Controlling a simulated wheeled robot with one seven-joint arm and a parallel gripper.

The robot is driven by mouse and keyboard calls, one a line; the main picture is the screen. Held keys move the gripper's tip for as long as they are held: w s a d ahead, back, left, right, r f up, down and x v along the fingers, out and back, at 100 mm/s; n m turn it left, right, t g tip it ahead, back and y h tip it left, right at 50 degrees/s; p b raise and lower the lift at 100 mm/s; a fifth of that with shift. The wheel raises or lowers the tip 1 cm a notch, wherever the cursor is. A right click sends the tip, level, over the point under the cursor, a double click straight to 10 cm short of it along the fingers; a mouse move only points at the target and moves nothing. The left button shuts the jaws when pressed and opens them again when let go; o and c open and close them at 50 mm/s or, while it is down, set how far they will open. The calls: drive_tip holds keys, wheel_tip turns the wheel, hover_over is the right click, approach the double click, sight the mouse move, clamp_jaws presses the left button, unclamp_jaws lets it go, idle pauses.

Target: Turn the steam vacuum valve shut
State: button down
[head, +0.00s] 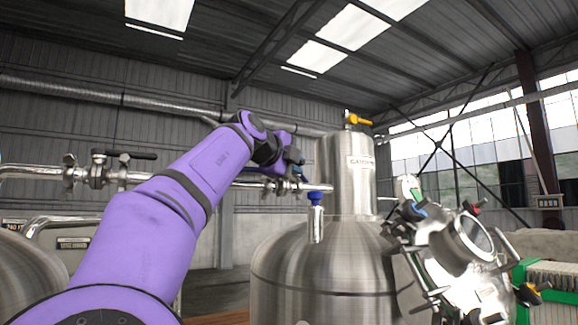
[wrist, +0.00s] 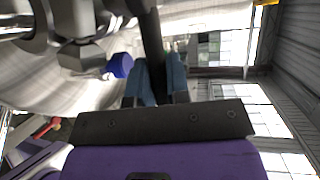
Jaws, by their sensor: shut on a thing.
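My gripper (head: 294,168) is at the end of my purple arm, at a steel valve on the horizontal pipe left of the tank's neck. In the wrist view its blue fingers (wrist: 156,80) are closed on a dark lever handle (wrist: 151,35), one on each side. The handle runs up between the fingers, beside the steel valve body (wrist: 78,45). In the head view my gripper and wrist hide most of this lever, and the valve body (head: 284,186) shows just below them. I cannot read a label on this valve.
A blue-capped fitting (head: 316,197) stands on the steel tank (head: 320,270), close to my gripper. A yellow handle (head: 358,120) tops the tank's neck. Another valve with a black lever (head: 130,155) is farther left. A shiny hatch assembly (head: 455,250) is at right.

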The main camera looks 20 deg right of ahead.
drive_tip(key=shift+r, duration=0.15)
idle(0.3)
drive_tip(key=c, duration=1.4)
unclamp_jaws()
drive_tip(key=shift+a, duration=0.15)
drive_tip(key=v, duration=1)
drive_tip(key=shift+s+a, duration=0.2)
drive_tip(key=shift+a, duration=0.05)
